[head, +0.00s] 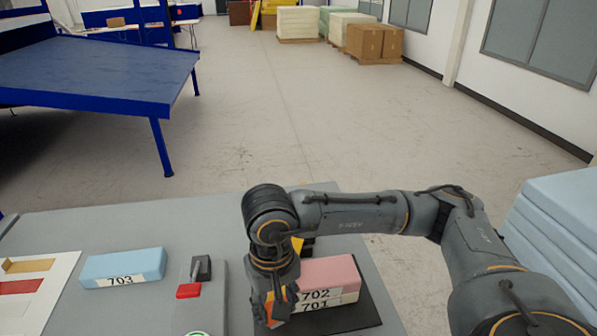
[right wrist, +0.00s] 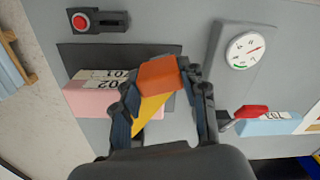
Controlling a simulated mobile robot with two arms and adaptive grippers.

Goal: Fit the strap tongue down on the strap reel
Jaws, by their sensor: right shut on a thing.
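My right gripper (head: 273,312) is shut on the strap tongue, an orange block (right wrist: 160,76) between its fingertips in the right wrist view. A yellow strap (right wrist: 147,115) runs from the block back under the gripper. The tongue is at the left end of the foam stack, a pink block (head: 333,270) labelled 702 on a pale block (head: 346,299) labelled 701. A black part (head: 308,243) beside a bit of yellow shows behind the stack; it may be the strap reel, mostly hidden by my arm. I cannot tell whether the tongue touches anything below. My left gripper is out of view.
A blue block (head: 124,267) labelled 703 lies left, near a red-handled lever (head: 188,291). A dial gauge (right wrist: 245,49) is mounted on a grey plate. A red button box (right wrist: 95,21) is beside the dark mat (right wrist: 150,50). Blue foam sheets (head: 560,225) are stacked right.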

